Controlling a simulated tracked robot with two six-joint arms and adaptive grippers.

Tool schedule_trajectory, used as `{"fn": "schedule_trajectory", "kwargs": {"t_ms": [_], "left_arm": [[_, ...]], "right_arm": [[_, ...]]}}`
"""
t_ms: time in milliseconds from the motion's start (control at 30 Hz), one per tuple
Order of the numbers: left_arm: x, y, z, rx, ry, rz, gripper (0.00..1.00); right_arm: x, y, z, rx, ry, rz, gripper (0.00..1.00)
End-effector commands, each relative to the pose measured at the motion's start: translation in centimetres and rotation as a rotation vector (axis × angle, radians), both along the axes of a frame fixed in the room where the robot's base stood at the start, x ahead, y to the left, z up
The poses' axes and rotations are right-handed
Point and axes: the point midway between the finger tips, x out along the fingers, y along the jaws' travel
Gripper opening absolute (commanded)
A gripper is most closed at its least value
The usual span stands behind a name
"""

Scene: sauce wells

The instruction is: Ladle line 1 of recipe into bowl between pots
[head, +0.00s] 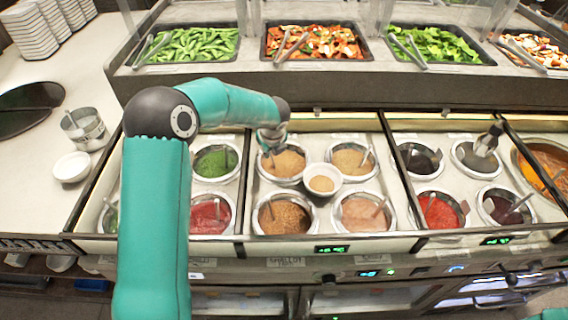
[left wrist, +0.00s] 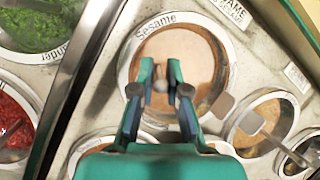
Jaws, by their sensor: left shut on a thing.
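My left gripper (head: 271,142) is above the upper-left pot of tan sauce (head: 284,166) in the middle well. In the left wrist view the gripper (left wrist: 168,84) is over this pot, whose rim is labelled "Sesame" (left wrist: 190,50). It is shut on a ladle handle, mostly hidden by the fingers; the ladle's bowl is not clear. A small white bowl (head: 322,190) sits among the middle well's pots and has tan sauce in it. My right gripper is not in view. No recipe text can be read.
Pots of green sauce (head: 214,162), red sauce (head: 208,214) and brown sauce (head: 284,216) stand nearby with ladles in them. Trays of vegetables (head: 320,42) line the raised shelf behind. A metal pot (head: 86,128) and white bowl (head: 72,167) stand on the left counter.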

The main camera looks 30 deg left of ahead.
Motion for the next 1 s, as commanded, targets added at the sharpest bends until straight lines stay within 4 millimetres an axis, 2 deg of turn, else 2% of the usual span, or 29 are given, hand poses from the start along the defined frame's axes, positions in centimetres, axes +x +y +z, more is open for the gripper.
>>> {"fn": "schedule_trajectory", "kwargs": {"t_ms": [1000], "left_arm": [[-0.05, -0.02, -0.86, -0.001, 0.002, -0.001, 0.00]], "right_arm": [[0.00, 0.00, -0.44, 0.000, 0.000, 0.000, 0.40]]}}
